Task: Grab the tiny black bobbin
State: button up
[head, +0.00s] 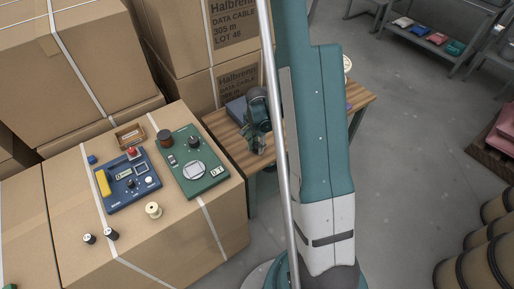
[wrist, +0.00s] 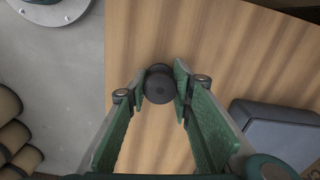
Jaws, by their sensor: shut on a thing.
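In the wrist view, the tiny black bobbin (wrist: 159,88) is between the fingertips of my gripper (wrist: 160,92), with its round dark end facing the camera. The green finger pads touch it from both sides, so the gripper is shut on it. Behind it is the wooden tabletop (wrist: 215,45); I cannot tell whether the bobbin touches the wood. In the head view, my gripper (head: 259,146) is small and low over the wooden table (head: 218,122), and the bobbin in it cannot be made out.
A blue-grey box (wrist: 275,130) is on the tabletop beside my gripper. In the head view, a cardboard box (head: 180,245) on the left bears a blue control panel (head: 125,200), a green panel (head: 208,178), a cream spool (head: 153,210) and two dark spools (head: 111,233). Cartons stand behind.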

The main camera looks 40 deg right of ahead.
aim_at(257, 145)
jog(key=shift+r, duration=0.1)
jog(key=shift+r+p, duration=1.35)
jog(key=shift+r, duration=3.5)
